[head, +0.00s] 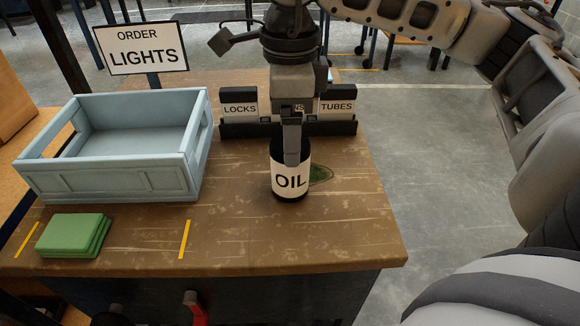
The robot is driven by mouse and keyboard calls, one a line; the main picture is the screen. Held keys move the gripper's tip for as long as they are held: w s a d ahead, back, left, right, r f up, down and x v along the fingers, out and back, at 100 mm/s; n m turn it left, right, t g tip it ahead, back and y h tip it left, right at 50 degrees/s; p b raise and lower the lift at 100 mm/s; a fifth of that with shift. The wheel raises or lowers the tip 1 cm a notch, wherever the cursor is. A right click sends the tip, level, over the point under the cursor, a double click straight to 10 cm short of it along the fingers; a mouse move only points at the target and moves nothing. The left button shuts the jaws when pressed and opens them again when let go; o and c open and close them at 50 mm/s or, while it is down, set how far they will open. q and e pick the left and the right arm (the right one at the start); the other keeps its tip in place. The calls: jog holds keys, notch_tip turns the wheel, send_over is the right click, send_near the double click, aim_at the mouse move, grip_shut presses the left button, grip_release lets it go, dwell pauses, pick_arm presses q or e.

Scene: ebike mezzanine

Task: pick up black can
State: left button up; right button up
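The black can (290,181) with a white label reading OIL stands upright on the brown workbench (250,235), right of its middle. My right gripper (291,143) comes down from above, pointing straight down over the can. One finger shows in front of the can's upper part; the other finger is hidden. I cannot tell whether the fingers touch the can or are closed on it. My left gripper is not in view.
A light blue open crate (113,182) and stacked green pads (68,236) are on the left. An ORDER LIGHTS sign (142,48) stands behind. A black rack (340,127) with LOCKS and TUBES labels is behind the can. The bench front between yellow tape and right corner is clear.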

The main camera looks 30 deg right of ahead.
jog(key=shift+s+f, duration=0.15)
jog(key=shift+f, duration=2.85)
jog(key=c, duration=1.3)
